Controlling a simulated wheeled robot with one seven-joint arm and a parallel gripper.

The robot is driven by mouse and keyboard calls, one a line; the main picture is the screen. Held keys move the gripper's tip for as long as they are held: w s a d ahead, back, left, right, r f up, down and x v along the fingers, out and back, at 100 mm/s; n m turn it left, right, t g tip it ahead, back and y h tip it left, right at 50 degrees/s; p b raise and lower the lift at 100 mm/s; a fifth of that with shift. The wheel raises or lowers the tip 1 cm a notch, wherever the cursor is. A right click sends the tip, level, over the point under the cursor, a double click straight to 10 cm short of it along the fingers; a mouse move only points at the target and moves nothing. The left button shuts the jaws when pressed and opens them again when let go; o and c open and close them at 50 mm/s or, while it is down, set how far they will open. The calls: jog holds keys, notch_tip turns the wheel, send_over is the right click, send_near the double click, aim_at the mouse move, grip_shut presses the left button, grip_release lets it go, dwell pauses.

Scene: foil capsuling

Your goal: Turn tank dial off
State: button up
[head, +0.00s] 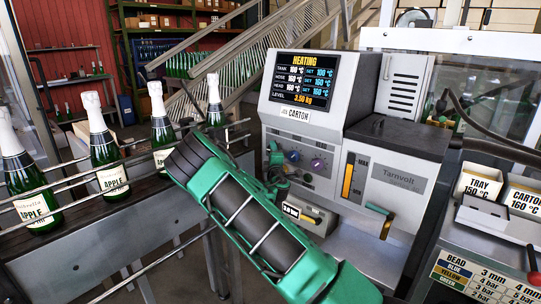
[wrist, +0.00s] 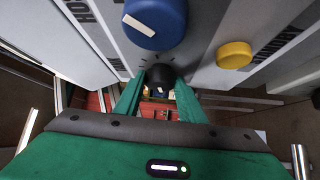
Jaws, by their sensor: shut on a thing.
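The grey glue machine (head: 340,194) stands at centre. In the wrist view my green gripper (wrist: 159,88) is shut on a black knob (wrist: 160,74) on the panel. A large blue dial (wrist: 155,22) with a white pointer is just beyond the knob, and a yellow knob (wrist: 234,55) sits to the right. The head view shows a blue dial (head: 293,156) and a purple dial (head: 318,164). I cannot read which dial is the tank's.
A conveyor with foil-topped bottles (head: 107,160) runs along the left. TRAY and CARTON temperature signs (head: 482,185) stand on the right bench, above a bead chart (head: 485,278). My green arm covers the lower middle of the head view.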

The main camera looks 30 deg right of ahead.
jog(key=shift+r+n+g+y, duration=0.1)
jog(key=shift+n+g+y, duration=0.4)
jog(key=shift+n+g, duration=0.9)
jog(key=shift+s+g, duration=0.1)
jog(key=shift+g, duration=0.2)
jog(key=o, duration=1)
jog(key=shift+o, duration=0.2)
jog(key=v, duration=1)
jog(key=shift+s, duration=0.3)
